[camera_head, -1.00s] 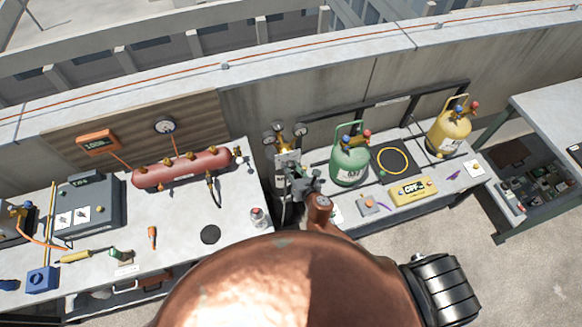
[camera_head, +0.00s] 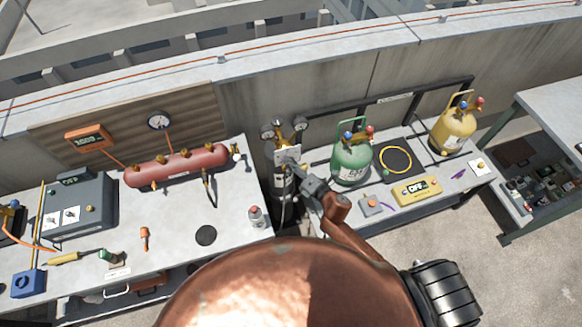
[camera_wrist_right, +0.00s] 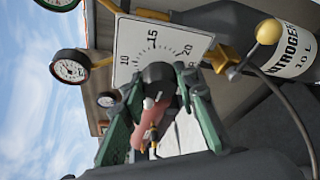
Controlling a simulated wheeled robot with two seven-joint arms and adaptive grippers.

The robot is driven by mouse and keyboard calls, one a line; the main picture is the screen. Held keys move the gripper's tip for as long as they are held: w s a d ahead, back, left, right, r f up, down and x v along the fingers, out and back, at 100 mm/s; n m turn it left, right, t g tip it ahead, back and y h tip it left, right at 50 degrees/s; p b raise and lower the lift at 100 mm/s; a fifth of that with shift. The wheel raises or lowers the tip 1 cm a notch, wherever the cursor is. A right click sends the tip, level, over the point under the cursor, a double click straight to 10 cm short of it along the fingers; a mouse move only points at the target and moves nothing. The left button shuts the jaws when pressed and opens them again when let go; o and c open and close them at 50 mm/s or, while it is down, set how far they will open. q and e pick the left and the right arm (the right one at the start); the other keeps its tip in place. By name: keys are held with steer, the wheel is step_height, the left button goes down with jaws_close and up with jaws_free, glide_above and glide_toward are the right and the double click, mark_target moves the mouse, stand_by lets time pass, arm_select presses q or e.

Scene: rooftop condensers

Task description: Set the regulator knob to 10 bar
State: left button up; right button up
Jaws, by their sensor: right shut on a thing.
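The regulator (camera_head: 286,133) with two round gauges sits atop a nitrogen cylinder (camera_head: 283,188) between the two benches. Its white scale plate (camera_wrist_right: 133,42) shows 10, 15 and 20 in the right wrist view. The dark round regulator knob (camera_wrist_right: 157,72) stands in front of the plate. My right gripper (camera_wrist_right: 157,86) has its green fingers on either side of the knob, shut on it; it also shows small in the head view (camera_head: 292,163). The fingers partly hide the scale, and I cannot read the knob's setting. My left gripper is not in view.
A gauge (camera_wrist_right: 70,68) is left of the plate, and a yellow-balled valve handle (camera_wrist_right: 268,31) is right of it. A green cylinder (camera_head: 351,163) stands close right of the regulator.

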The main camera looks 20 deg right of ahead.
steer(key=m+t+b, duration=0.1)
steer(key=m+b, duration=0.1)
steer(key=m+y+b, duration=0.1)
steer(key=m+b, duration=0.1)
steer(key=shift+f+m+t+b, duration=0.35)
steer(key=shift+m+t+b, duration=0.05)
steer(key=m+b, duration=0.1)
steer(key=m, duration=0.1)
steer(key=m+t+b, duration=0.1)
steer(key=m+b, duration=0.1)
steer(key=shift+t+y, duration=0.3)
steer(key=m, duration=0.2)
steer(key=m+t+b, duration=0.1)
steer(key=m, duration=0.1)
steer(key=shift+m+t, duration=0.3)
steer(key=shift+m+t+h+b, duration=0.7)
steer(key=shift+m+h, duration=0.5)
steer(key=shift+m, duration=1.5)
steer(key=o, duration=1.2)
steer(key=shift+c, duration=0.2)
